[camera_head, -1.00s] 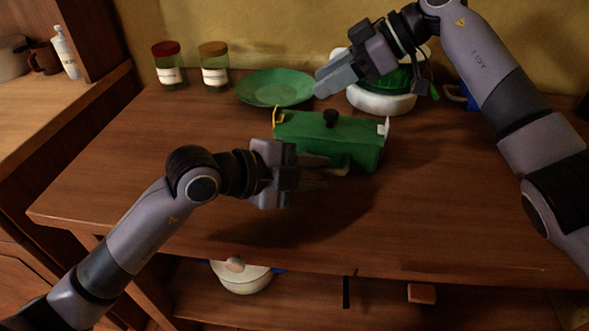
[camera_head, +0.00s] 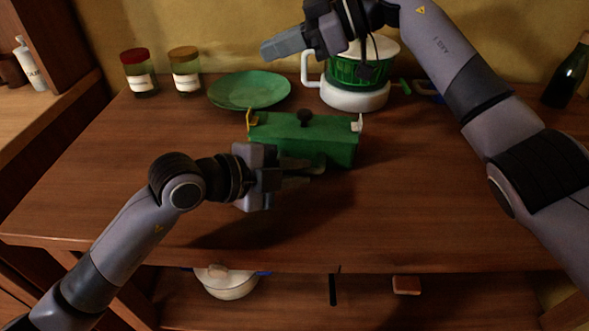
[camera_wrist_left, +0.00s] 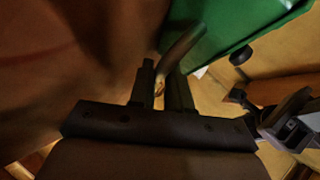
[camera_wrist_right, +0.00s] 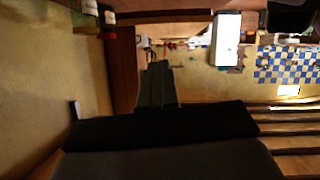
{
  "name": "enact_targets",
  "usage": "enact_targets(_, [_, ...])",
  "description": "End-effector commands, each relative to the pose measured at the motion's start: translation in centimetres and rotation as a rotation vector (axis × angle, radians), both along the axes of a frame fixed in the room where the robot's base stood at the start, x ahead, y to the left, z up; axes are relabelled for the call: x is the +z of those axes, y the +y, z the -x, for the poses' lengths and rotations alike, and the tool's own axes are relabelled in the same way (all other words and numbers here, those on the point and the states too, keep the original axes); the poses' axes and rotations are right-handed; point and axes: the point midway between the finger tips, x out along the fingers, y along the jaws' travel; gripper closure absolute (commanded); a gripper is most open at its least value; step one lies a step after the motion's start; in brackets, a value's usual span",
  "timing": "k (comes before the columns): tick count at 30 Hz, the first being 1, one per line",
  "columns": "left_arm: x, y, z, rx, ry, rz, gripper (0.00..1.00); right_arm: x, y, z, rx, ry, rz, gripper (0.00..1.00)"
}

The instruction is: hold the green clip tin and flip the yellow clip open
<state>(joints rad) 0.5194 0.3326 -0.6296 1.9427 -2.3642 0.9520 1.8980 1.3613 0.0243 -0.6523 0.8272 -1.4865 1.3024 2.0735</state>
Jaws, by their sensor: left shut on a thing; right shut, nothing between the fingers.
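The green clip tin (camera_head: 325,140) stands on the wooden counter, with a black knob (camera_head: 305,117) on top. The yellow clip (camera_head: 251,119) sticks up at its left end. A white clip (camera_head: 359,123) is at its right end. My left gripper (camera_head: 308,172) is at the tin's front side, shut on its handle; the left wrist view shows the bar-like handle (camera_wrist_left: 183,48) between the fingers. My right gripper (camera_head: 266,50) is shut and empty, raised above and behind the tin. The right wrist view shows its fingers together (camera_wrist_right: 158,75), away from the tin.
A green plate (camera_head: 250,90) lies behind the tin. A white and green appliance (camera_head: 357,95) stands behind it to the right. Two labelled jars (camera_head: 140,75) stand at the back left, a dark bottle (camera_head: 567,75) at the far right. The counter's front right is clear.

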Motion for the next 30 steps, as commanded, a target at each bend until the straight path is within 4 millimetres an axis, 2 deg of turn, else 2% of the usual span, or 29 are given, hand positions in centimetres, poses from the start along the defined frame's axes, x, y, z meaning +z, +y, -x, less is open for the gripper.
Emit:
enact_targets(3, [0.0, 0.0, 0.0, 0.001, 0.000, -0.001, 1.00, 4.0, 2.2, -0.7, -0.019, -0.091, -0.182, 1.00])
enact_targets(9, [0.0, 0.0, 0.0, 0.001, 0.000, -0.001, 1.00, 10.5, 4.1, -2.2, -0.116, -0.215, -0.463, 1.00])
enact_targets(12, [0.0, 0.0, 0.0, 0.001, 0.000, -0.001, 1.00, 13.4, 4.2, -3.3, -0.195, -0.259, -0.584, 1.00])
enact_targets(18, [0.0, 0.0, 0.0, 0.001, 0.000, -0.001, 1.00, 17.9, 3.5, -5.8, -0.398, -0.305, -0.769, 1.00])
enact_targets(24, [0.0, 0.0, 0.0, 0.001, 0.000, -0.001, 1.00, 19.9, 2.0, -8.6, -0.644, -0.293, -0.862, 1.00])
enact_targets(30, [0.0, 0.0, 0.0, 0.001, 0.000, -0.001, 1.00, 19.5, 0.5, -11.4, -0.900, -0.226, -0.848, 1.00])
